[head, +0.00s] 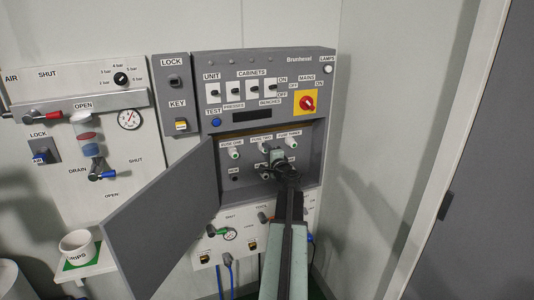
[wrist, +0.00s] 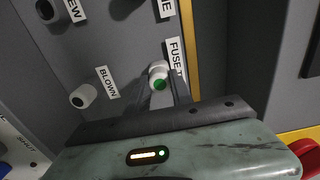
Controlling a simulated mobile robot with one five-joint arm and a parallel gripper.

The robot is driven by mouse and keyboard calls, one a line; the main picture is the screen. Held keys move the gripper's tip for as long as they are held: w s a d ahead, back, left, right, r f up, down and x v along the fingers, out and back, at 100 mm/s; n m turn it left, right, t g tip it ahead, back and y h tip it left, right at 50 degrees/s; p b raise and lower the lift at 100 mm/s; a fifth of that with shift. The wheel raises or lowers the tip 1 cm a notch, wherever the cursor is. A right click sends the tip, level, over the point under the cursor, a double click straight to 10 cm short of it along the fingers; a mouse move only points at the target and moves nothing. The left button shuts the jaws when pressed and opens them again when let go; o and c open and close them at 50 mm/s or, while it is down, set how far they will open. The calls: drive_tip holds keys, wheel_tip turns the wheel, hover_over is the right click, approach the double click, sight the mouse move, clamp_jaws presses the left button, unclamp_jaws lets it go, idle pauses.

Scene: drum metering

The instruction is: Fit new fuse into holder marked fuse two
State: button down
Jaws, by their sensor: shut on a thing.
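My gripper (wrist: 172,90) is shut on a white piece with a green end, the fuse (wrist: 159,77), in the wrist view. The fuse is right beside the label that begins "FUSE T" (wrist: 175,58), at the panel face. I cannot tell how far it sits in the holder. In the head view my gripper (head: 280,160) is inside the open cabinet, just right of and below the fuse two label (head: 261,140). The arm hides part of the lower row there.
A white piece stands by the "BLOWN" label (wrist: 107,82). The fuse one position (head: 235,154) and fuse three position (head: 291,143) hold white pieces. The grey cabinet door (head: 165,225) hangs open at the left. A red mains switch (head: 307,103) is above right.

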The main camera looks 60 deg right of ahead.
drive_tip(key=c, duration=1.1)
unclamp_jaws()
drive_tip(key=shift+o, duration=0.2)
drive_tip(key=v, duration=0.7)
drive_tip(key=shift+s+a, duration=0.3)
